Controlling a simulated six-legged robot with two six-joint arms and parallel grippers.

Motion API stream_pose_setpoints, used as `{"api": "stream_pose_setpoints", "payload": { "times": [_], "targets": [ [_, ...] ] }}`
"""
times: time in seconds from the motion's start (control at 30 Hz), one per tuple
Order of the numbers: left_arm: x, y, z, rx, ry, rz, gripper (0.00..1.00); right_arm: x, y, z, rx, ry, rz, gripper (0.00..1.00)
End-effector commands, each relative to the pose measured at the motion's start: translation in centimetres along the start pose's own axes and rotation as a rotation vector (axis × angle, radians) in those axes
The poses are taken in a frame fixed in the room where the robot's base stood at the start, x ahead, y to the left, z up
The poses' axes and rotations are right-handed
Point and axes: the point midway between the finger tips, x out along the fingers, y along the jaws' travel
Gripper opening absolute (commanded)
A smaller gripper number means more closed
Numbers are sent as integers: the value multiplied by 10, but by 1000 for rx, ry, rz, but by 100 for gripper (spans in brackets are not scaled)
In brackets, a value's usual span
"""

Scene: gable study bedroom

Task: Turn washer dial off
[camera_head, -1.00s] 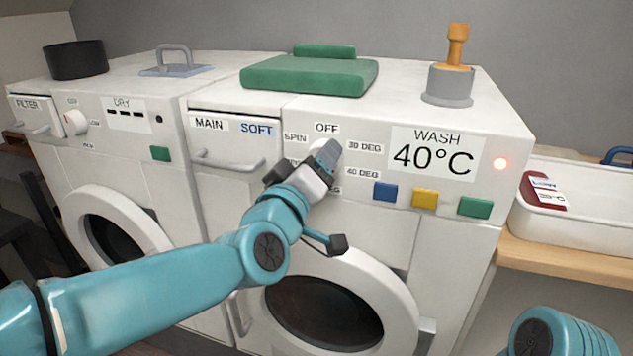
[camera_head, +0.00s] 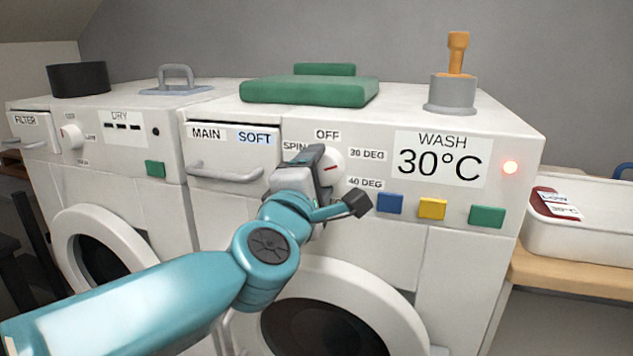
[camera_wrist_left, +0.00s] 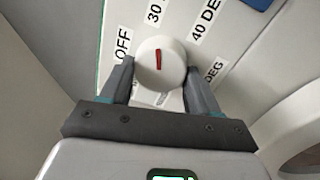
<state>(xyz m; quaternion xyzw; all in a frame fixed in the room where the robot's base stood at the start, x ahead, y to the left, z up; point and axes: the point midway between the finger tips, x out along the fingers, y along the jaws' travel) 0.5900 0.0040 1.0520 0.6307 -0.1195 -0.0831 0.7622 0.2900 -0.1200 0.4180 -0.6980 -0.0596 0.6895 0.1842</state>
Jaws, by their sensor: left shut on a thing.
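The washer dial (camera_head: 333,166) is a white round knob with a red mark, on the washer's front panel. It also shows in the left wrist view (camera_wrist_left: 160,62). Its red mark points toward the 30 DEG label (camera_head: 367,155). The OFF label (camera_head: 328,134) is above the dial. The washer display (camera_head: 438,160) reads WASH 30°C. My left gripper (camera_head: 323,170) is shut on the dial, one finger on each side of it in the wrist view. The gripper hides the dial's left part in the head view. My right gripper is not in view.
Blue (camera_head: 389,203), yellow (camera_head: 432,208) and green (camera_head: 487,216) buttons sit right of the dial. A red light (camera_head: 510,168) is lit. The detergent drawer handle (camera_head: 226,173) juts out on the left. The dryer (camera_head: 110,190) stands left; a white tub (camera_head: 580,240) is right.

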Motion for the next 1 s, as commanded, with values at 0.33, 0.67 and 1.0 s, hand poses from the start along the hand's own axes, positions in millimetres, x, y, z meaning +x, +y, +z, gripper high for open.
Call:
{"api": "stream_pose_setpoints", "payload": {
  "times": [0.33,0.67,1.0],
  "targets": [
    [0,-2,1,-329,28,-3,30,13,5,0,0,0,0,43],
    [0,-3,2,-641,52,-10,30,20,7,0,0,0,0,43],
    [0,-3,4,-935,77,-15,30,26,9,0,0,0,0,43]
  ]
}}
